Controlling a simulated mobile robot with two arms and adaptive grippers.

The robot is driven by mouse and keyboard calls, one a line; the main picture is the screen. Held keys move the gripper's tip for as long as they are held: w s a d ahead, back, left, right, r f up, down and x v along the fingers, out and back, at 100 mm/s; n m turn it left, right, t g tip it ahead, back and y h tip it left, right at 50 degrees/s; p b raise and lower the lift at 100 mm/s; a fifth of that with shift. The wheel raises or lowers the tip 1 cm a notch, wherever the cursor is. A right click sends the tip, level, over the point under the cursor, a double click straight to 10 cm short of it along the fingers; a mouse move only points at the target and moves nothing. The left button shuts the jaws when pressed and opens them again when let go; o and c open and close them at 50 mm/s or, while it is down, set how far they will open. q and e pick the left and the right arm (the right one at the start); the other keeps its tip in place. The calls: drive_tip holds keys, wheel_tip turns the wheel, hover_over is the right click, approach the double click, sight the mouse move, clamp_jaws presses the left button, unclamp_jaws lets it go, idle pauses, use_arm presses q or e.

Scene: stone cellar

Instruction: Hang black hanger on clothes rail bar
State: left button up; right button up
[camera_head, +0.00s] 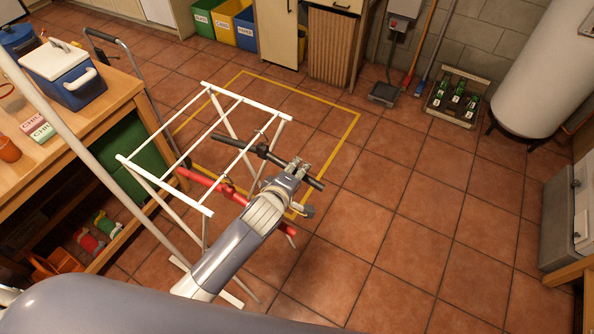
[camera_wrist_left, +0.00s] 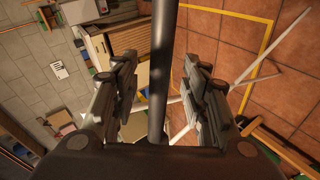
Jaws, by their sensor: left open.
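The black hanger (camera_head: 235,142) is a dark bar lying across the white rack's right side, and its middle is close to a white rod. I cannot tell whether its hook is over that rod. My left gripper (camera_head: 302,168) is at the hanger's right part. In the left wrist view the dark bar (camera_wrist_left: 161,70) runs between the open fingers (camera_wrist_left: 161,90), with gaps on both sides. The white rack (camera_head: 138,163) has several thin rods. A red hanger (camera_head: 196,178) is below and in front of the black one, partly hidden by my left arm. My right gripper is not in view.
A wooden bench (camera_head: 120,88) with a blue cooler (camera_head: 82,88) stands at the left. A white pole (camera_head: 95,150) slants across the left. A yellow floor outline (camera_head: 345,135) surrounds part of the rack. The tiled floor (camera_head: 430,210) at the right is clear.

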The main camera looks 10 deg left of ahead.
use_arm(q)
drive_tip(key=shift+w+f, duration=0.25)
drive_tip(key=shift+w, duration=0.2)
drive_tip(key=shift+w+d+f, duration=0.1)
drive_tip(key=shift+w, duration=0.05)
clamp_jaws()
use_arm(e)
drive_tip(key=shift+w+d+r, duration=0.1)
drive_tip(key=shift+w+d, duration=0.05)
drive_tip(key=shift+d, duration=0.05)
use_arm(q)
drive_tip(key=shift+r, duration=0.2)
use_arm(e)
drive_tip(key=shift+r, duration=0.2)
use_arm(q)
drive_tip(key=shift+d+r+p, duration=0.15)
drive_tip(key=shift+r+p, duration=0.65)
drive_tip(key=shift+p, duration=0.2)
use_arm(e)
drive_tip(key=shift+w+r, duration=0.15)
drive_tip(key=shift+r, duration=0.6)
use_arm(q)
drive_tip(key=shift+d, duration=0.15)
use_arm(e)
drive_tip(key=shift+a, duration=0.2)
